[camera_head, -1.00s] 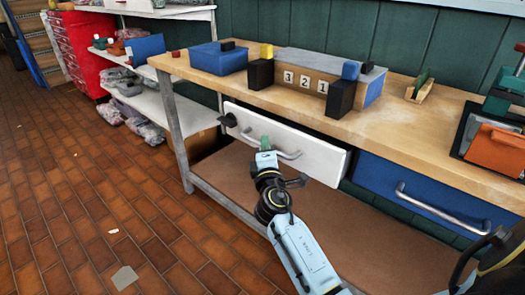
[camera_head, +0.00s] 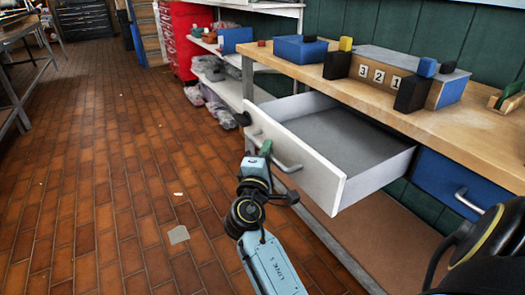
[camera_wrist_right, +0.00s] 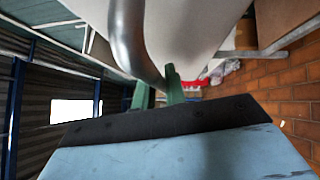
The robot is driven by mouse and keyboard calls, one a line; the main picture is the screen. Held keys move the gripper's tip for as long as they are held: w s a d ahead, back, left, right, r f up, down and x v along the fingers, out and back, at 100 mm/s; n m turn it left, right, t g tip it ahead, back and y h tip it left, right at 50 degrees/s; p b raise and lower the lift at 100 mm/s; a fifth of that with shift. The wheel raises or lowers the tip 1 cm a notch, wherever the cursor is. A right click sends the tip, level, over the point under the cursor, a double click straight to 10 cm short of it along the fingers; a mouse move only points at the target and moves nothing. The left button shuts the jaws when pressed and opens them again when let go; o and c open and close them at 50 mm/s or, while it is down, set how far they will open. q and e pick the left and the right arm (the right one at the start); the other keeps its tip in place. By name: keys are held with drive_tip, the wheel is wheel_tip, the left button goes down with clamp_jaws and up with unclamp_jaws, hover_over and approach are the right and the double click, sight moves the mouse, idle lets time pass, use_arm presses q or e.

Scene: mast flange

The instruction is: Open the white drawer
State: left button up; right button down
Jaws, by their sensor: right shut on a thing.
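The white drawer (camera_head: 293,158) stands well out from under the wooden bench top, and its grey inside (camera_head: 335,135) shows and looks empty. Its curved metal handle (camera_head: 288,165) is on the front panel. My right gripper (camera_head: 266,150) is shut on the handle near its left end. In the right wrist view the handle (camera_wrist_right: 130,40) runs down to the green fingertips (camera_wrist_right: 160,90), beside the white panel. Exactly how the fingers wrap the bar is partly hidden. My left gripper is not in view.
A blue drawer (camera_head: 455,180) with its own metal handle is closed to the right. Blocks and a blue box (camera_head: 300,49) stand on the bench. The tiled floor (camera_head: 110,190) at left is largely clear.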

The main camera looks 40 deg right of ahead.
drive_tip(key=shift+a, duration=0.1)
drive_tip(key=c, duration=1.5)
unclamp_jaws()
drive_tip(key=shift+o, duration=0.2)
